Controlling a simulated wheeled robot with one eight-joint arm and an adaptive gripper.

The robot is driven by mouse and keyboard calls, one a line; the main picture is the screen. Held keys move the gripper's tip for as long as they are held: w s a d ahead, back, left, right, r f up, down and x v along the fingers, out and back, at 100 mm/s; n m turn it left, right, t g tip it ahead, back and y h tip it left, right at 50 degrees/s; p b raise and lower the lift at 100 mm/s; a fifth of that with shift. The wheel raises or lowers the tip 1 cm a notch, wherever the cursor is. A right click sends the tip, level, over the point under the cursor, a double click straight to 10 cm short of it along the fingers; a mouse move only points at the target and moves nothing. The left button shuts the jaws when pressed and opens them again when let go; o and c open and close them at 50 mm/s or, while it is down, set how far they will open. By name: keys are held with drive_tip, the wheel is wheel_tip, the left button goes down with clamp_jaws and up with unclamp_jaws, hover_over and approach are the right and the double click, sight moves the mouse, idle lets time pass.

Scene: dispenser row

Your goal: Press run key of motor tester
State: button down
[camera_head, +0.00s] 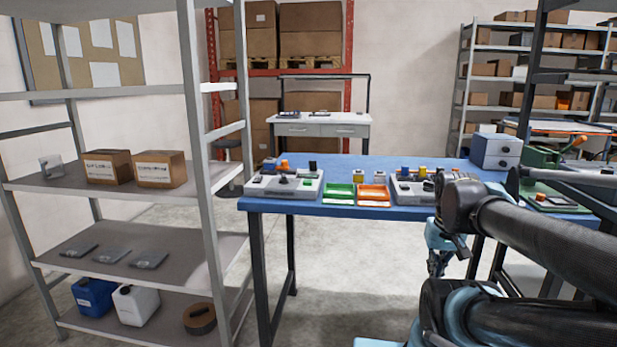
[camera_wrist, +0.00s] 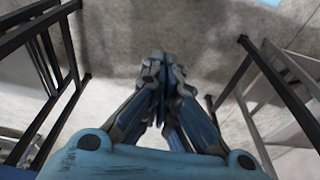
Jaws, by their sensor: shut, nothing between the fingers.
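A blue-topped table (camera_head: 330,168) carries two grey units with small parts on top, a left one (camera_head: 285,186) and a right one (camera_head: 410,190). I cannot tell which is the motor tester, and no run key or label is readable. The right unit is partly hidden by my arm. My gripper (camera_head: 437,264) hangs beside the table's front side, below the top and apart from both units. In the wrist view my gripper (camera_wrist: 163,62) has its fingers together, with nothing between them, above bare floor.
A green tray (camera_head: 339,192) and an orange tray (camera_head: 373,193) lie between the units. A blue-grey box (camera_head: 496,150) and a green machine (camera_head: 556,160) stand at right. A grey shelf (camera_head: 60,185) stands close at left. Floor before the table is clear.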

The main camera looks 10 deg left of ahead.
drive_tip(key=w+a+r, duration=0.6)
drive_tip(key=w+r, duration=0.3)
drive_tip(key=r, duration=0.3)
wheel_tip(320, 180, up, 20)
drive_tip(key=f+g, duration=0.1)
drive_tip(key=g, duration=0.1)
hover_over(308, 182)
drive_tip(key=w, duration=0.3)
drive_tip(key=shift+s+a+r, duration=0.15)
drive_tip(key=shift+a+r, duration=0.1)
drive_tip(key=shift+f, duration=0.15)
wheel_tip(308, 182, down, 14)
drive_tip(key=shift+r, duration=0.1)
